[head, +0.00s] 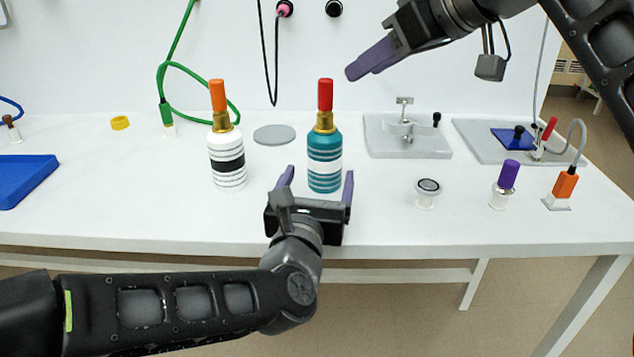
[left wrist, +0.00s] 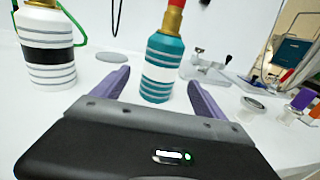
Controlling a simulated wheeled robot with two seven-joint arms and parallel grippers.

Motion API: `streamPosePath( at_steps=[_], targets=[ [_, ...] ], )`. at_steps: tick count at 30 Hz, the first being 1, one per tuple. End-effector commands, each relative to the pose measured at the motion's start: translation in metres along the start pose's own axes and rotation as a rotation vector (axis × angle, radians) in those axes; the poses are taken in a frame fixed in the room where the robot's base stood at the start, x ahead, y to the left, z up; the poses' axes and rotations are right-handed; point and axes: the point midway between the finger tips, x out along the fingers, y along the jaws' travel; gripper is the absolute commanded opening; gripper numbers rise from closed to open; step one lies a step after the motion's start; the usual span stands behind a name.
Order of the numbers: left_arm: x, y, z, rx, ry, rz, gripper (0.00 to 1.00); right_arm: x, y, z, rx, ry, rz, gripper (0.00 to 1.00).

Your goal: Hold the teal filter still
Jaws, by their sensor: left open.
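The teal filter (head: 324,160) stands upright on the white table, with white stripes, a brass neck and a red cap. My left gripper (head: 319,180) is open, with its purple fingers pointing at the filter from the near side. In the left wrist view the filter (left wrist: 162,66) shows between and just beyond the two fingers (left wrist: 157,88); I cannot tell whether either finger touches it. My right gripper (head: 362,66) is in the air up and right of the filter, apart from it. Its fingers look close together, but their gap is hidden.
A white filter with a black band (head: 227,160) and an orange cap stands left of the teal one. A grey disc (head: 274,135) lies behind. A clamp fixture (head: 408,146), a small round jar (head: 427,194) and a purple-capped piece (head: 505,184) are to the right. The table's front edge is near.

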Motion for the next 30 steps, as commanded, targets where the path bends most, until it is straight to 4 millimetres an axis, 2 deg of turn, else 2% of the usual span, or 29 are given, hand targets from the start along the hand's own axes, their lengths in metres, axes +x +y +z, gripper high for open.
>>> streamPosePath(
  at_steps=[9, 15, 25, 30],
  targets=[
    [0.044, -0.001, -0.002, 0.002, 0.003, -0.001, 0.83, 0.000, 0.000, 0.000, 0.000, 0.000, 0.000, 0.36],
    [0.066, -0.001, -0.001, 0.002, 0.002, -0.001, 0.83, 0.000, 0.000, 0.000, 0.000, 0.000, 0.000, 0.36],
    [0.070, 0.000, -0.001, 0.002, 0.001, -0.002, 0.83, 0.000, 0.000, 0.000, 0.000, 0.000, 0.000, 0.36],
    [0.070, 0.000, -0.001, 0.002, 0.001, -0.001, 0.70, 0.000, 0.000, 0.000, 0.000, 0.000, 0.000, 0.36]
  ],
)
